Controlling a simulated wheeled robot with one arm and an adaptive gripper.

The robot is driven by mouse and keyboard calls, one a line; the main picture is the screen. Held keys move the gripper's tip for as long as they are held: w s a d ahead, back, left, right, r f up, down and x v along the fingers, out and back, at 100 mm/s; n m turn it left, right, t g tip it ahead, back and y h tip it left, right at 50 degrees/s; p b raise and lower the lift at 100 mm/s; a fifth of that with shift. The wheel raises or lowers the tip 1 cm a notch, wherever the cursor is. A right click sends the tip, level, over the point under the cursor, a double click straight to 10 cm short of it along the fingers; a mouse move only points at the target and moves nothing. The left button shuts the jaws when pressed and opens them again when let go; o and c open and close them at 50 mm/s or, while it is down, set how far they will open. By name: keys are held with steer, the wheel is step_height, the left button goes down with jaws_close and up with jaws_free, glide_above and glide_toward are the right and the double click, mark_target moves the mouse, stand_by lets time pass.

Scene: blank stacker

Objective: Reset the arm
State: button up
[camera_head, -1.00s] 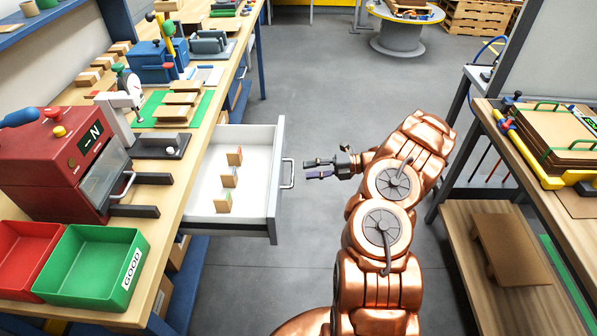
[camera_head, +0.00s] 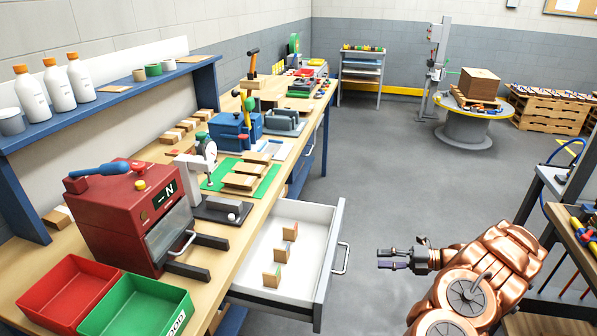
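My gripper (camera_head: 393,258) is at the end of my copper-coloured arm, at the lower right of the head view. Its two dark fingers point left and are apart, with nothing between them. It hangs over the floor, to the right of the open drawer (camera_head: 322,290) and its handle, and does not touch them. The arm is folded, and its lower part is cut off by the bottom edge of the frame.
The drawer holds several small wooden blocks (camera_head: 280,252) and juts out from the workbench (camera_head: 243,240). A red machine (camera_head: 120,225), a red bin (camera_head: 70,290) and a green bin (camera_head: 130,305) stand on the bench. A rack stands at right. The aisle floor (camera_head: 385,165) ahead is clear.

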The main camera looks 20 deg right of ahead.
steer(key=s+a+r+n+g, duration=0.1)
steer(key=a+r+n+g, duration=0.3)
steer(key=a+r+n, duration=0.55)
steer(key=s+a+r+n+g, duration=0.2)
steer(key=a+r+n+g, duration=0.3)
steer(key=a, duration=0.7)
steer(key=s+a+r+n+g+h, duration=0.2)
steer(key=s+a+r+n+h, duration=0.3)
steer(key=s+a+n, duration=0.55)
steer(key=s+d+n+h, duration=0.2)
steer(key=s+n+h, duration=0.2)
steer(key=s+n, duration=0.4)
steer(key=s+d+n+t+h+p, duration=0.1)
steer(key=s+d+n+h, duration=0.2)
steer(key=s+n, duration=0.6)
steer(key=s+r+h, duration=0.1)
steer(key=s, duration=0.2)
steer(key=shift+s+d, duration=0.15)
steer(key=shift+s, duration=0.15)
